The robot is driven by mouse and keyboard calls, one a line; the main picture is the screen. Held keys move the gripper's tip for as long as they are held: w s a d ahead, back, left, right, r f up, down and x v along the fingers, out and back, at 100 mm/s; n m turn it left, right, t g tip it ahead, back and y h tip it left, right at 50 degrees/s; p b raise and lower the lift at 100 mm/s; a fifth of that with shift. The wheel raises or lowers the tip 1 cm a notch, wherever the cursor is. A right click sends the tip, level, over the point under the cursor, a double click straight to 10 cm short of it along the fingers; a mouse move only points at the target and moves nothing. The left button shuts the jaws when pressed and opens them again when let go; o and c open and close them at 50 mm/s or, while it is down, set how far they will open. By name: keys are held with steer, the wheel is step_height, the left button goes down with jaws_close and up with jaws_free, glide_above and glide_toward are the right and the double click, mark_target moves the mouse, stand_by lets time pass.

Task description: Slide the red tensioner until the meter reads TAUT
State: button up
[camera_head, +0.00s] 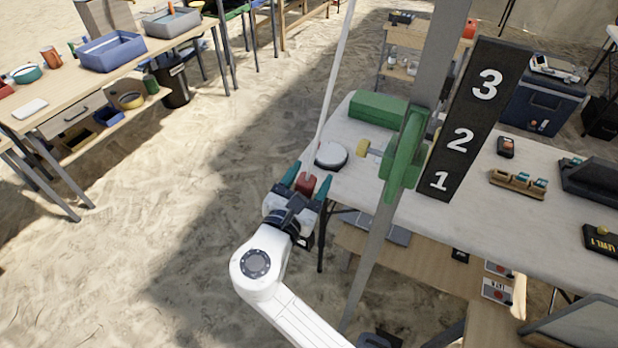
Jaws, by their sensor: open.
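My gripper (306,179) is open, with its two teal fingers pointing up beside the near left corner of the table. A small red block (306,184), which looks like the red tensioner, sits between the fingers. I cannot tell whether the fingers touch it. A thin white line (338,75) runs from the top of the view down toward the red block; where they meet is unclear. I cannot make out a meter or the word TAUT. A black board (473,115) shows the numbers 1, 2 and 3 beside a metal post.
The table (459,228) behind holds a white disc (331,155), a green box (375,110) and small items. Sandy floor lies open to the left.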

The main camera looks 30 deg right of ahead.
steer(key=shift+c, duration=0.4)
jaws_close()
steer(key=r+p, duration=0.3)
steer(key=shift+s+d, duration=0.1)
steer(key=shift+s, duration=0.1)
steer(key=shift+f, duration=0.15)
steer(key=shift+o, duration=0.4)
jaws_free()
steer(key=b+v, duration=0.1)
steer(key=v, duration=0.9)
steer(key=shift+s+a, duration=0.25)
steer(key=shift+a, duration=0.05)
